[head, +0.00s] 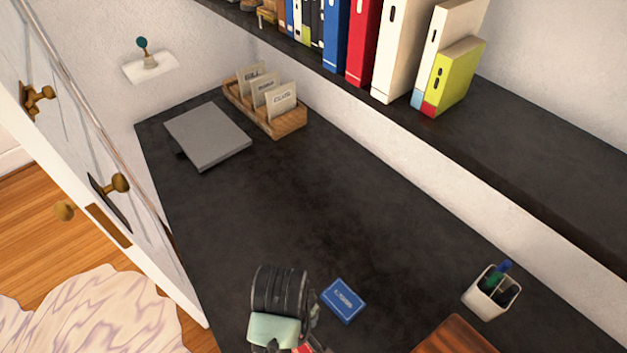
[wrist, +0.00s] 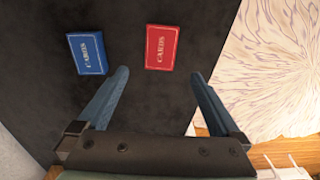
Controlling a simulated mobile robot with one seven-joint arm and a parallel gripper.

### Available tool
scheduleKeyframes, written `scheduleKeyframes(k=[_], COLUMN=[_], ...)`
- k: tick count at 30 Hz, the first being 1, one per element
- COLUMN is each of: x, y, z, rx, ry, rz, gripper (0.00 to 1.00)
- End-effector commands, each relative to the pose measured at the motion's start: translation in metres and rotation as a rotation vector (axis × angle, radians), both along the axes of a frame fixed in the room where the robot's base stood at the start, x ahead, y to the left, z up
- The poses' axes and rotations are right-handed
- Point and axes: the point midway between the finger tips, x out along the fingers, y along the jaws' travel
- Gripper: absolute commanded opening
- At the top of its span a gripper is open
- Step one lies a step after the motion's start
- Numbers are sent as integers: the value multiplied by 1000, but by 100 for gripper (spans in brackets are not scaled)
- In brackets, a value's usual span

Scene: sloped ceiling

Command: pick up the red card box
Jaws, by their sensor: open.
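The red card box (wrist: 161,47) lies flat on the dark desk in the wrist view, with "CARDS" printed on it. It sits ahead of my gripper (wrist: 162,88), between the lines of its two fingers and apart from both. My gripper is open and empty. In the head view only a small part of the red card box (head: 312,349) shows at the bottom edge, mostly hidden by my arm and gripper.
A blue card box (wrist: 87,53) lies left of the red one, near the left finger; the head view shows it too (head: 343,300). A pen cup (head: 492,291) and a wooden object (head: 456,338) stand at right. The desk's middle is clear; a grey laptop-like slab (head: 207,135) lies farther back.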

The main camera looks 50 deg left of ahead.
Motion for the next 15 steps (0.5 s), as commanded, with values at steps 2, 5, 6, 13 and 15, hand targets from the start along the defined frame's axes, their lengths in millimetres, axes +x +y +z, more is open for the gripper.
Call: scheduleKeyframes(k=[2, 5, 6, 13, 15], x=[-1, -1, -1, 0, 0], y=[0, -1, -1, 0, 0], z=[-8, -25, -33, -69, -74], rx=[-3, -3, -2, -1, -1], ry=[3, 4, 4, 1, 1], rz=[1, 1, 1, 0, 0], gripper=[100, 100, 100, 100, 100])
